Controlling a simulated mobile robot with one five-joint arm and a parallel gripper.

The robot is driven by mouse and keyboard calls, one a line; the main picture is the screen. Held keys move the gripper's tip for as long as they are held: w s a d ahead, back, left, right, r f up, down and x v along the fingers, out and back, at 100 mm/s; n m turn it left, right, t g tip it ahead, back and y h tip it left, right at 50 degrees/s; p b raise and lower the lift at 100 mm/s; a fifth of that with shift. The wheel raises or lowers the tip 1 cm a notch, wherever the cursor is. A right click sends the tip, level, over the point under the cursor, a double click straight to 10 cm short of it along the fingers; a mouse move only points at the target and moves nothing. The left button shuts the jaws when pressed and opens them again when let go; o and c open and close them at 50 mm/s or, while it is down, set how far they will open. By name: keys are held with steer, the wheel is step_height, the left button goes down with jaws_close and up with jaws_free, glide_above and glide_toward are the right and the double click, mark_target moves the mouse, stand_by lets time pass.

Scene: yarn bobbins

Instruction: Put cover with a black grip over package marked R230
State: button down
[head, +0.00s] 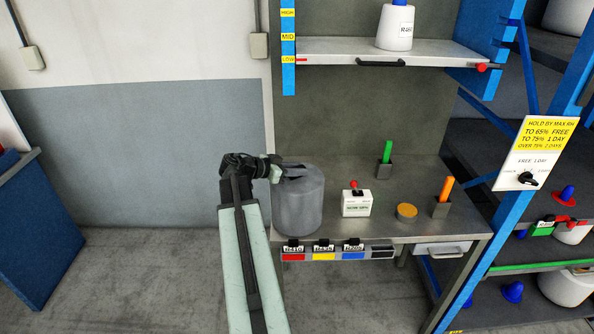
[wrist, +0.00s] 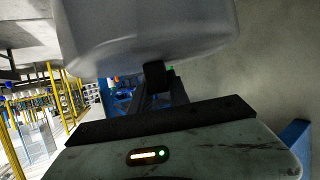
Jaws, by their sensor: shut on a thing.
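A grey cylindrical cover (head: 299,205) is at the left end of the workbench. My gripper (head: 286,172) is at its top and shut on it; the grip itself is mostly hidden by the fingers. In the wrist view a large pale grey body, which looks like the cover (wrist: 150,35), fills the top, with a dark fingertip (wrist: 155,75) at its lower edge. I cannot tell whether the cover rests on the bench or hangs just above it, or whether anything is under it. No label reading R230 is legible.
The workbench (head: 375,222) holds a white device with a red knob (head: 356,203), an orange disc (head: 406,211), and green (head: 386,153) and orange (head: 445,190) sticks in holders. A blue rack (head: 530,120) is at right.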

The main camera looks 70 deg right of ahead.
steer(key=shift+f+b, duration=0.3)
steer(key=shift+b, duration=0.05)
steer(key=c, duration=1.2)
jaws_free()
steer(key=shift+o, duration=0.2)
steer(key=shift+r, duration=0.1)
steer(key=p+v, duration=0.3)
steer(key=v, duration=0.4)
steer(key=shift+s+r, duration=0.1)
steer(key=shift+w+a, duration=0.3)
steer(key=shift+a, duration=0.05)
